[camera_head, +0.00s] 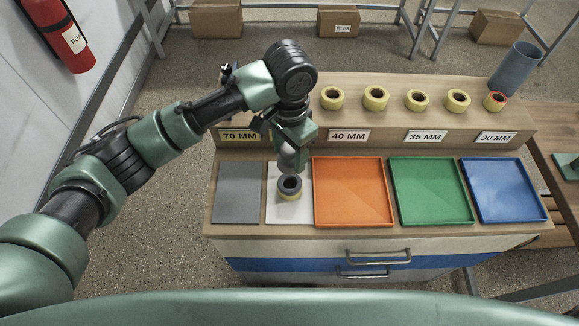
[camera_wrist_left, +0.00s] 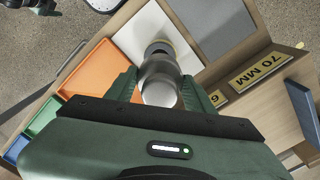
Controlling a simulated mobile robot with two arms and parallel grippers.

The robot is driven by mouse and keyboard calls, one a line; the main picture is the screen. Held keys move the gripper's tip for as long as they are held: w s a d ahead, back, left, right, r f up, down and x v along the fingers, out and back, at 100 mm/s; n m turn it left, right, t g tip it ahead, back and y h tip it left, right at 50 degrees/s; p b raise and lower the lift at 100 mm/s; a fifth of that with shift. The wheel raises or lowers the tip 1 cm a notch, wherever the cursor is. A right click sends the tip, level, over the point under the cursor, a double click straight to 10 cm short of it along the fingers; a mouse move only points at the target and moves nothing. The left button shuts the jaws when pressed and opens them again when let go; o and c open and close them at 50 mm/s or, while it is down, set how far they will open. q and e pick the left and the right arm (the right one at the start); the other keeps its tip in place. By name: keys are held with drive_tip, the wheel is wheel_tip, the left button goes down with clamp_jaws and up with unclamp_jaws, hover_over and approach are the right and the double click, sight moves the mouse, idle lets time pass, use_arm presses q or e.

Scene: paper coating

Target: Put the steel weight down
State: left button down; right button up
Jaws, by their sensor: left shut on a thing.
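I cannot tell whether the weight touches that piece. My right gripper is not in view.
Several yellow rolls (camera_head: 375,98) stand on the shelf behind labels. A blue-grey tube (camera_head: 515,68) stands at the far right.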

sight(290, 148)
use_arm(q)
drive_tip(key=shift+f+p, duration=0.55)
drive_tip(key=shift+f, duration=3.05)
drive_tip(key=shift+f, duration=0.3)
drive_tip(key=shift+f, duration=0.3)
drive_tip(key=c, duration=0.6)
unclamp_jaws()
drive_tip(key=shift+f, duration=0.1)
drive_tip(key=shift+o, duration=0.2)
drive_tip(key=shift+s, duration=0.1)
drive_tip(key=shift+r, duration=0.5)
wheel_tip(290, 148, up, 11)
drive_tip(key=b, duration=0.3)
drive_tip(key=shift+r, duration=0.65)
